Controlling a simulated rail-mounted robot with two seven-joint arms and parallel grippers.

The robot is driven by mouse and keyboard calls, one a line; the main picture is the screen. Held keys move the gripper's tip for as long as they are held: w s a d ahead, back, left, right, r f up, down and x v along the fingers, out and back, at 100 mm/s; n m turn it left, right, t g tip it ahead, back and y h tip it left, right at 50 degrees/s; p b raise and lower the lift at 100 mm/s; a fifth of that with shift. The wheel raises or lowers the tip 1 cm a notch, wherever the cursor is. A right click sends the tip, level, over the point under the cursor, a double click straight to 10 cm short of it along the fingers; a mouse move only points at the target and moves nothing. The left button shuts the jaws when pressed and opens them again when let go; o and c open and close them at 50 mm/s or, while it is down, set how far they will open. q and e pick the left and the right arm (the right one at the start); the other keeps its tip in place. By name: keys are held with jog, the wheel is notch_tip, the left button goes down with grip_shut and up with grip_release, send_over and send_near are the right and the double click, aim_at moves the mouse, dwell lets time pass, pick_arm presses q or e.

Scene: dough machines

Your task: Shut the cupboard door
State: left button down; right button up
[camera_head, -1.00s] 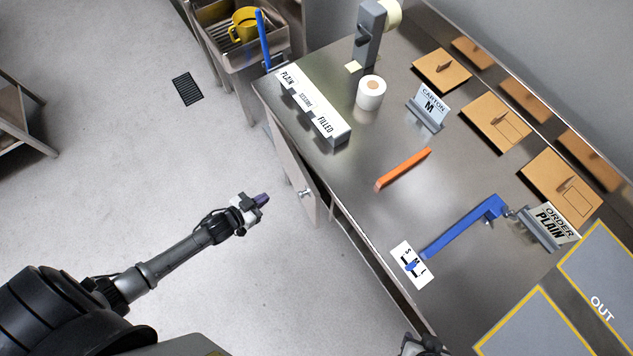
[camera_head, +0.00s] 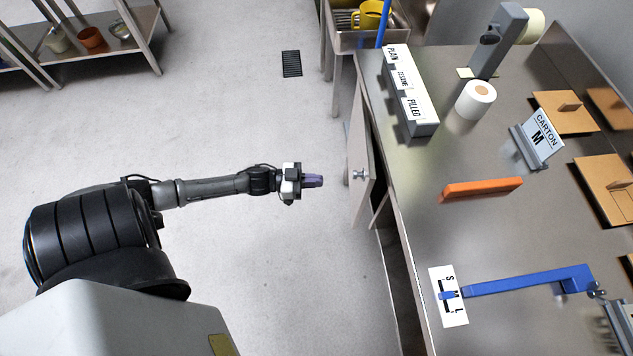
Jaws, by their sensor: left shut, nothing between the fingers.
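The cupboard door (camera_head: 355,168) is under the left part of the steel counter and stands ajar, swung out from the cupboard front. A small metal knob (camera_head: 359,175) sits on it near its free edge. A dark gap of the cupboard (camera_head: 381,207) shows beside the door. My left gripper (camera_head: 316,181) is shut and empty, with purple fingertips pointing right toward the door and knob. A strip of floor shows between the fingertips and the door, so they look apart. My right gripper is not in view.
The floor (camera_head: 220,110) around my left arm is clear.

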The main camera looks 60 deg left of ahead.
aim_at(362, 181)
pick_arm(q)
jog(key=b+x, duration=0.2)
jog(key=x, duration=0.7)
jog(key=shift+b+x, duration=0.35)
jog(key=shift+x, duration=0.6)
